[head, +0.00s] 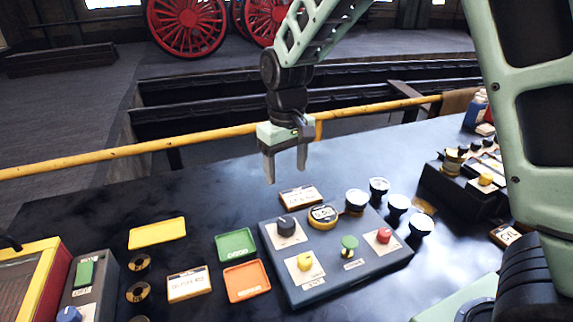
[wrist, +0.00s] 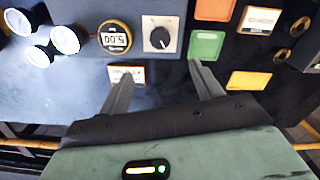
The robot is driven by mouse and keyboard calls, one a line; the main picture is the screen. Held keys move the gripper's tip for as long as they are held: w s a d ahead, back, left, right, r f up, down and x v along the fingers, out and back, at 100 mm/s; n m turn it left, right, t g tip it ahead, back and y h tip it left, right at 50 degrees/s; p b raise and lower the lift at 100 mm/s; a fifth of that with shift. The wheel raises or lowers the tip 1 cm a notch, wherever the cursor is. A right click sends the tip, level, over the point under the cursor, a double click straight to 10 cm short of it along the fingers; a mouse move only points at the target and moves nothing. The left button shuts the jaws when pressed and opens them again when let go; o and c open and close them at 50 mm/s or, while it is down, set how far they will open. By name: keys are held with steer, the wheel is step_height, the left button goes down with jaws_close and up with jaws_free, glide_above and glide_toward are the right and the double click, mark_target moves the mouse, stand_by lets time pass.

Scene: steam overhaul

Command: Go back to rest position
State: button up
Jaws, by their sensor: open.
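My gripper (head: 286,168) hangs with its fingers pointing down above the back part of the dark table (head: 85,205). It is open, with nothing between the fingers. In the wrist view my gripper (wrist: 160,82) shows two spread fingers over the table, near a small white label plate (wrist: 126,75) and the green tray (wrist: 206,46). The fingers appear apart from the things below.
A grey control panel (head: 327,285) with a knob, gauge and coloured buttons stands below my gripper. Round lamps (head: 379,186) are beside it. Yellow (head: 157,233), green (head: 236,245) and orange (head: 247,281) trays lie left. A yellow rail (head: 130,149) runs behind the table.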

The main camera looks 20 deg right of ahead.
steer(key=shift+r, duration=0.35)
steer(key=s+a+n, duration=0.2)
steer(key=s+a, duration=0.1)
steer(key=s, duration=1)
steer(key=s+a+n, duration=0.2)
steer(key=s+a, duration=0.1)
steer(key=s, duration=1)
steer(key=shift+s+a+r+n+y, duration=0.25)
steer(key=shift+s+n+y, duration=0.05)
steer(key=shift+n, duration=0.1)
stand_by(1.6)
